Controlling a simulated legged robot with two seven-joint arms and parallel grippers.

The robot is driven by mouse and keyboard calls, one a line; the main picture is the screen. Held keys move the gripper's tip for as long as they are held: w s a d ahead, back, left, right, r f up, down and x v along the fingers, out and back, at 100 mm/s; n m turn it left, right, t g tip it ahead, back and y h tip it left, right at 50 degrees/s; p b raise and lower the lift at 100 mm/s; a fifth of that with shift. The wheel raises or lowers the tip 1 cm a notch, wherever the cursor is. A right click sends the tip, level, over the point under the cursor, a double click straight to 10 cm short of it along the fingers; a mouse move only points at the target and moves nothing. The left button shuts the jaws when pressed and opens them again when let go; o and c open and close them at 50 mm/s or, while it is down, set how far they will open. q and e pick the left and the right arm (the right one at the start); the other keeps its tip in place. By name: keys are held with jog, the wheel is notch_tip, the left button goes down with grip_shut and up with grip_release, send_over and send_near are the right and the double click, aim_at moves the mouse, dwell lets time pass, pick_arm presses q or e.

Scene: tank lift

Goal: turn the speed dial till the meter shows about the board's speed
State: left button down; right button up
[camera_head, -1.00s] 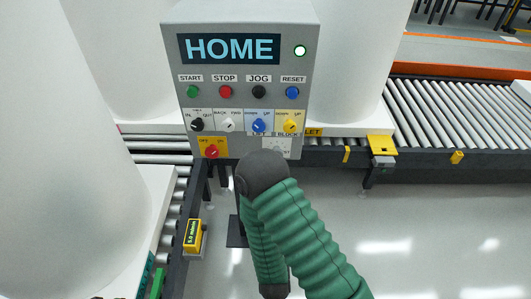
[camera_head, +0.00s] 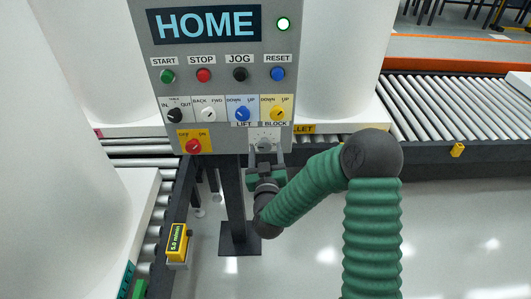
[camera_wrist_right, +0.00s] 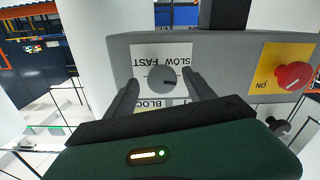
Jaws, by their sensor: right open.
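The speed dial (camera_head: 264,145) is a grey knob on a white plate at the bottom right of the grey control panel (camera_head: 145,45). In the wrist view the dial (camera_wrist_right: 157,76) sits under the upside-down words SLOW and FAST. My right gripper (camera_head: 265,160) is open just below the panel. In the wrist view its fingers (camera_wrist_right: 163,84) stand on either side of the dial, with small gaps visible. The yellow meter (camera_head: 177,243) at the lower left reads about 5.0 m/min. No board showing a speed is recognisable. My left gripper is out of view.
The panel display (camera_head: 207,24) reads HOME beside a lit lamp (camera_head: 283,24). A red OFF/ON switch (camera_head: 194,146) is left of the dial. Blue (camera_head: 242,114) and yellow (camera_head: 278,114) knobs sit above it. A roller conveyor (camera_head: 450,105) runs behind at right.

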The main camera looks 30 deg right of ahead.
jog(key=shift+w+d, duration=0.3)
jog(key=shift+w, duration=0.35)
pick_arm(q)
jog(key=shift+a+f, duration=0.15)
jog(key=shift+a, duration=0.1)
pick_arm(e)
jog(key=shift+a+r, duration=0.1)
jog(key=shift+a, duration=0.05)
jog(key=shift+c, duration=0.2)
grip_shut()
